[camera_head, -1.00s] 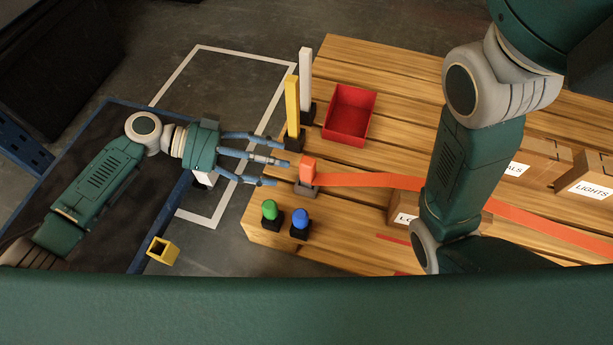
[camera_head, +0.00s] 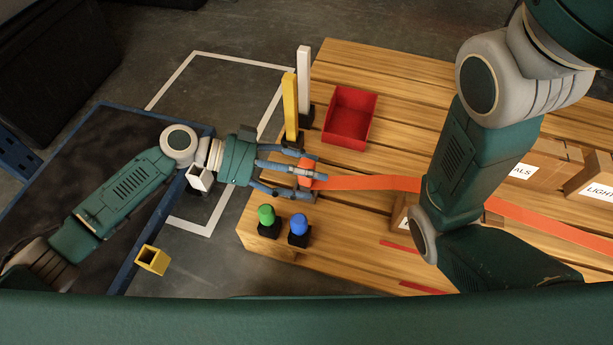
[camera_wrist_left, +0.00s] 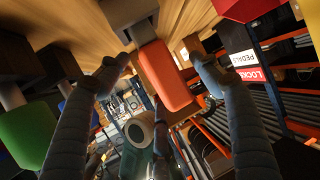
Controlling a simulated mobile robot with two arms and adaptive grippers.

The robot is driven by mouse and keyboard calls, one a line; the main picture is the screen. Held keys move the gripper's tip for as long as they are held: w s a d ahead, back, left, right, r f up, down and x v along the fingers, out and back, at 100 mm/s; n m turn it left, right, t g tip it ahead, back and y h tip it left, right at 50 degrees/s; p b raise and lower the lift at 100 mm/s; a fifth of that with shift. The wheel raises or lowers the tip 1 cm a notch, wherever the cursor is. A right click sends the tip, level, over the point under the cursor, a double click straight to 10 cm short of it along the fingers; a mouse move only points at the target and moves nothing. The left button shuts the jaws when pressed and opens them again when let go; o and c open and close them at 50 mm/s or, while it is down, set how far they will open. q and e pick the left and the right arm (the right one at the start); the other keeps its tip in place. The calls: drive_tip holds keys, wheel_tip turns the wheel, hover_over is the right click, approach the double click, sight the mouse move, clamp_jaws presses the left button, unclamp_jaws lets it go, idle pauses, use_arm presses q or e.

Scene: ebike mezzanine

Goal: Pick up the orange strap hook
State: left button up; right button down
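The orange strap hook (camera_head: 306,168) is at the left end of a long orange strap (camera_head: 370,183) on the wooden pallet top. In the left wrist view the orange hook block (camera_wrist_left: 165,76) sits against a grey holder (camera_wrist_left: 134,18), between my spread fingers. My left gripper (camera_head: 313,173) reaches in from the left with its fingers around the hook; in the left wrist view (camera_wrist_left: 165,62) they look open, with gaps beside the block. My right arm crosses the right side of the head view; its gripper is not visible.
A yellow post (camera_head: 290,105) and a white post (camera_head: 304,75) stand just behind the hook. A red bin (camera_head: 350,117) is behind right. Green (camera_head: 266,216) and blue (camera_head: 299,225) knobs stand in front. Cardboard boxes (camera_head: 541,162) are at the right.

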use_arm(q)
clamp_jaws()
